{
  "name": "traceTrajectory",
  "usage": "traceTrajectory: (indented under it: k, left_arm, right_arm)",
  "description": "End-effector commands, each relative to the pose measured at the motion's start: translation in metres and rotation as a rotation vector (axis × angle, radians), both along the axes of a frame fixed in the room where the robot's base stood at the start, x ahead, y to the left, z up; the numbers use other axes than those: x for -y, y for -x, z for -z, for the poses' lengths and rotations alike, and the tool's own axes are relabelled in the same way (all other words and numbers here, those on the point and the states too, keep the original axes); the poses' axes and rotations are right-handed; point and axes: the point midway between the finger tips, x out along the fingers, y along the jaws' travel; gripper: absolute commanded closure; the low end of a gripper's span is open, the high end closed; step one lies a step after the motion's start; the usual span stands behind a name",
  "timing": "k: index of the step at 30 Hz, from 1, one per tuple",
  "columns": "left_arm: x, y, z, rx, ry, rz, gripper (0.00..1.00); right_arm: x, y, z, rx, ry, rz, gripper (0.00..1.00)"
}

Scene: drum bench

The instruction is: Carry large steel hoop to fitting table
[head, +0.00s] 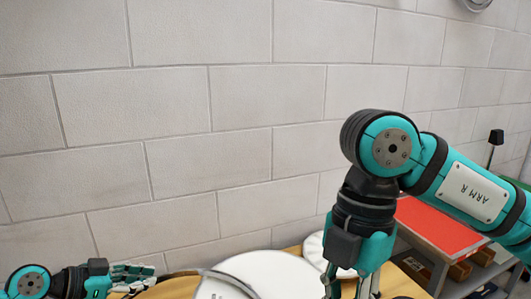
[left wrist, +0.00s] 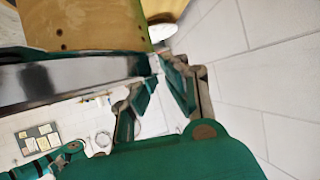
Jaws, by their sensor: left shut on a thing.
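My left gripper (head: 145,275) is at the bottom left of the head view, shut on the large steel hoop. In the head view the hoop (head: 215,275) shows as a thin curved band running right from the fingers, mostly cut off by the lower edge. In the left wrist view the hoop (left wrist: 70,77) is a shiny grey band reaching the left gripper's fingers (left wrist: 165,92). My right gripper (head: 352,287) points down at the lower edge, its fingertips out of frame, so I cannot tell its opening. I cannot tell which surface is the fitting table.
A wooden surface (head: 400,283) lies along the bottom, with a large white disc (head: 265,272) and a smaller one (head: 314,249). A red-topped table (head: 438,228) with shelves stands at the right. A block wall (head: 170,100) closes the back.

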Motion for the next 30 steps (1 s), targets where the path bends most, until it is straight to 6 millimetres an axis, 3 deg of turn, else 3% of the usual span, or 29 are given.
traceTrajectory:
  k: [18,30]
  left_arm:
    - [-0.007,0.0,0.007,-0.012,-0.012,-0.007,1.0]
    - [-0.007,0.0,-0.018,-0.01,-0.011,-0.009,1.0]
  right_arm:
    - [-0.003,0.006,-0.003,-0.029,-0.025,-0.021,1.0]
    - [-0.003,0.006,-0.028,-0.029,-0.025,-0.021,1.0]
